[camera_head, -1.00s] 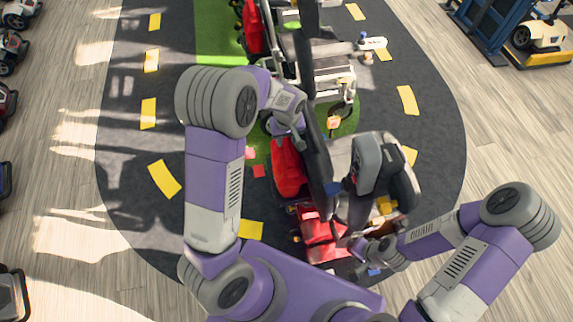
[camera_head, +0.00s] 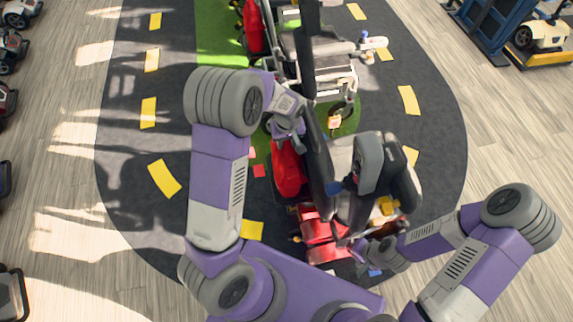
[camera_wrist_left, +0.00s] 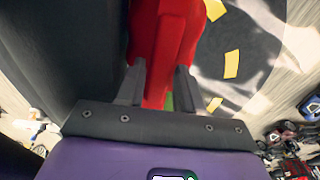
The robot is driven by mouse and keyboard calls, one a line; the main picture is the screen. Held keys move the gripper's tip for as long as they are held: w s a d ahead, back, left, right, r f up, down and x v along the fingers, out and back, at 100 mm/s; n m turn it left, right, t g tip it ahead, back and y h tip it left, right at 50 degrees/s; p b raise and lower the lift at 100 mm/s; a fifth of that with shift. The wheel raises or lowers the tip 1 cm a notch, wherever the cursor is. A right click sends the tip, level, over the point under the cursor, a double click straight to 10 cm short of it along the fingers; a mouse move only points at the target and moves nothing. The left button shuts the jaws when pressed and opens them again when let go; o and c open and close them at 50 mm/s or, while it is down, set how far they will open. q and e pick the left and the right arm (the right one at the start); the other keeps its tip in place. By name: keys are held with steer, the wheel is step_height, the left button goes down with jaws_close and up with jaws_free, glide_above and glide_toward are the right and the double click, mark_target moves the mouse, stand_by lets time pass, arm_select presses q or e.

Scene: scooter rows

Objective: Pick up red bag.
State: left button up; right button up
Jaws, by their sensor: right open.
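A glossy red shape (camera_head: 288,168) lies beside the dark scooter, just below my left gripper (camera_head: 290,138). I cannot tell whether it is the red bag or a scooter part. In the left wrist view a long red surface (camera_wrist_left: 165,40) runs down between the dark fingertips of my left gripper (camera_wrist_left: 158,85). The fingers stand apart, with a strip of green floor showing beside the red. Another red, boxy shape (camera_head: 322,235) sits lower, near my right gripper (camera_head: 366,245). My right gripper's fingertips are small and partly hidden beside the scooter's red end.
The grey scooter seat (camera_head: 372,165) stands between my arms. A dark upright post crosses the middle of the view. More scooters stand in a row behind, and a blue rack (camera_head: 495,30) is at the top right. The dark mat on the left is mostly clear.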

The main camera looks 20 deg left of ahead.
arm_select(q)
jaws_close()
stand_by(1.4)
